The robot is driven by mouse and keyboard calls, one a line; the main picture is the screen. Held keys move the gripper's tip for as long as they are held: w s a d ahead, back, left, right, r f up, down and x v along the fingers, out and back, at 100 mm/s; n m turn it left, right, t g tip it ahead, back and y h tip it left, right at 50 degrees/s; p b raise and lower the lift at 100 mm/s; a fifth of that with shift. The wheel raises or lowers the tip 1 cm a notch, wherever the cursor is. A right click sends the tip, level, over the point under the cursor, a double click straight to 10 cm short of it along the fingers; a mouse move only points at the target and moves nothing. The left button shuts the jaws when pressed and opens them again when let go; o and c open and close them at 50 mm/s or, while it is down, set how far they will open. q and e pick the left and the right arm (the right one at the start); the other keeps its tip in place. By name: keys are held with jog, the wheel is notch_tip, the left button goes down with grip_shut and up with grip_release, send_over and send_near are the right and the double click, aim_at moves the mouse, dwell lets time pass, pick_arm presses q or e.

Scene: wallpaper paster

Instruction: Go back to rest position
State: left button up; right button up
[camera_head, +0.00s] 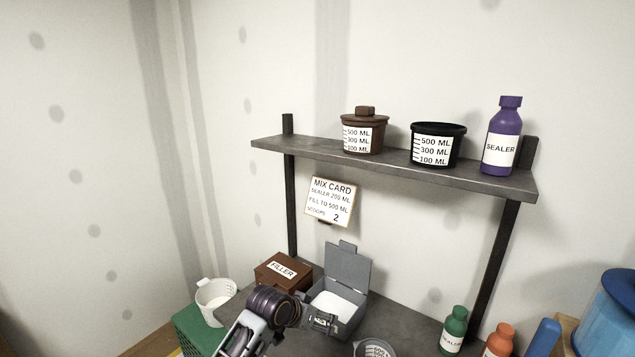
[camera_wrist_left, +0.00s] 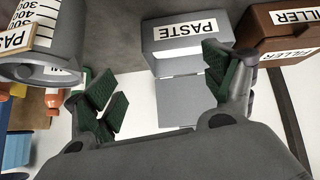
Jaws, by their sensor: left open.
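My left gripper (camera_head: 320,322) hangs at the front of the workbench, before the grey box. In the left wrist view its green-padded fingers (camera_wrist_left: 160,88) are spread apart with nothing between them. The grey box (camera_head: 348,267) has its lid raised and white material inside. The wrist view shows a grey box labelled PASTE (camera_wrist_left: 190,57) beyond the fingers. A grey measuring container (camera_head: 375,348) stands right of the gripper, cut off by the bottom edge; a grey container with volume marks (camera_wrist_left: 48,72) fills the wrist view's upper left. My right gripper is out of view.
The brown FILLER box (camera_head: 283,269) sits behind my left arm. A white bucket (camera_head: 215,300) stands left. Green (camera_head: 454,330) and orange (camera_head: 499,340) bottles stand right. The shelf (camera_head: 400,166) above carries two tubs and a purple SEALER bottle (camera_head: 502,138). A mix card (camera_head: 332,201) hangs below it.

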pick_arm(q)
jog(key=s+a+f+n+g+y, duration=0.1)
jog(key=s+a+f+y, duration=0.15)
jog(key=s+a, duration=0.6)
jog(key=s+a+f+n+g+y, duration=0.15)
jog(key=s+a+f, duration=0.35)
jog(key=s, duration=0.6)
jog(key=s+a+f+n+y, duration=0.1)
jog(key=s+a+f, duration=0.1)
jog(key=s+a, duration=0.7)
jog(key=s+f+g, duration=0.2)
jog(key=s+f, duration=0.1)
jog(key=f, duration=2.9)
jog(key=s+a+f, duration=0.3)
jog(key=s+f, duration=1.7)
jog(key=s, duration=0.2)
jog(key=shift+s+g, duration=0.3)
jog(key=shift+g, duration=0.15)
jog(key=shift+a+f, duration=0.1)
